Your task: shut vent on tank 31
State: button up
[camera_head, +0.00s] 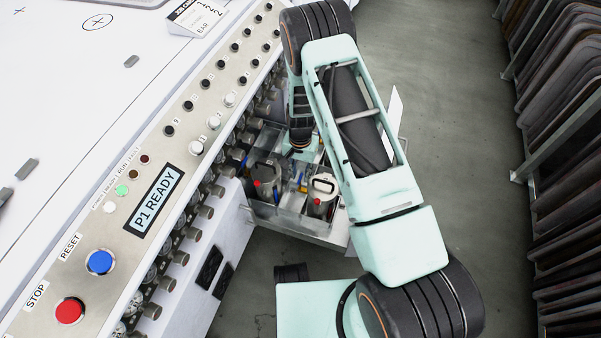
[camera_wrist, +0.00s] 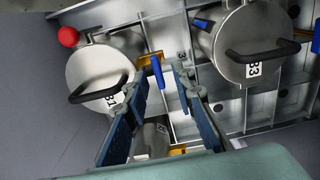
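In the wrist view a metal tank (camera_wrist: 95,70) with a black handle stands at left. Its label (camera_wrist: 113,100) is partly covered by a finger and seems to read 31. A red ball knob (camera_wrist: 68,37) sits at its upper edge. A blue lever (camera_wrist: 157,70) on a yellow fitting is at its right side. My gripper (camera_wrist: 162,72) is open, its fingertips on either side of the blue lever in the picture; I see no grip on it. In the head view my arm hides the fingertips; a tank with a red knob (camera_head: 265,175) stands to their left.
Another tank (camera_wrist: 152,138) lies partly behind my fingers. A grey ribbed tray (camera_wrist: 285,100) surrounds them. In the head view the control panel (camera_head: 150,200) lies left, with racks (camera_head: 570,130) at right.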

jog(key=shift+r, duration=0.1)
notch_tip(320, 180, up, 12)
dwell(0.5)
dwell(0.5)
